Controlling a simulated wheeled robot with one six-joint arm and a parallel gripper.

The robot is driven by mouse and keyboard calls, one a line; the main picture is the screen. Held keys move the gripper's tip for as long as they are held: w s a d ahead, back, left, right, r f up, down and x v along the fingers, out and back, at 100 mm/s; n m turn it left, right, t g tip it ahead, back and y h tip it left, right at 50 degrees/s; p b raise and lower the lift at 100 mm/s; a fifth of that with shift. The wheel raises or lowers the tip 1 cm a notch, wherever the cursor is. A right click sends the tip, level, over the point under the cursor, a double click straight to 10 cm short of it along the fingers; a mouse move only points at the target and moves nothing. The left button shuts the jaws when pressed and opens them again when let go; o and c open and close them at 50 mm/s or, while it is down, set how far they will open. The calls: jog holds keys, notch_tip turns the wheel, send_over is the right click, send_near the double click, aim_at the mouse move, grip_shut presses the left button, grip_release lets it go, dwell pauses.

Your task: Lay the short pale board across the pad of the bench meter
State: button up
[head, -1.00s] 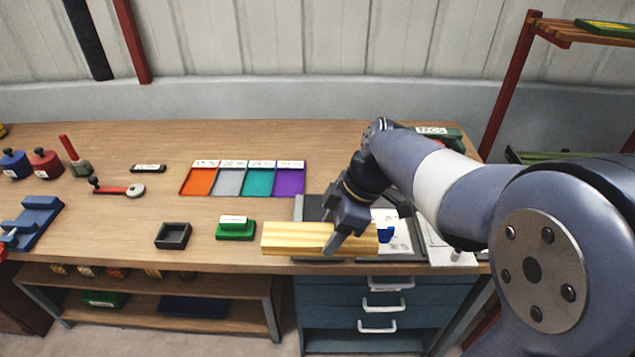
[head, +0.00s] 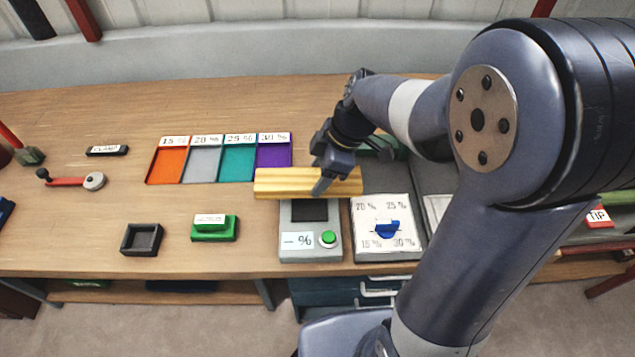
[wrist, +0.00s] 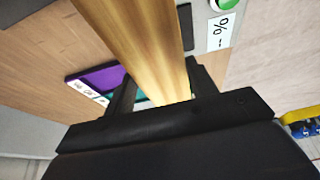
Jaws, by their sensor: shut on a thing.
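The short pale board (head: 285,183) is held level in my gripper (head: 322,186), which is shut on it near its right part. In the head view it spans the back of the bench meter (head: 311,250), with its left end reaching past the meter. The meter has a dark pad (head: 309,210), a "– %" label and a green button (head: 328,239). The board covers the pad's far side; I cannot tell whether it touches. In the wrist view the board (wrist: 145,40) runs away between the fingers, with the meter's label and button to its right.
A dial panel (head: 385,245) with a blue knob stands right of the meter. Orange, grey, teal and purple trays (head: 166,165) lie behind to the left. A green block (head: 214,228) and a small dark open box (head: 141,239) sit left of the meter.

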jog(key=shift+f, duration=2.15)
jog(key=shift+f, duration=0.2)
jog(key=o, duration=1.2)
jog(key=shift+r, duration=0.1)
jog(key=shift+r, duration=0.1)
jog(key=shift+d+r, duration=0.1)
jog(key=shift+r, duration=0.1)
jog(key=v, duration=1.1)
jog(key=shift+d+r, duration=0.1)
jog(key=shift+r, duration=0.2)
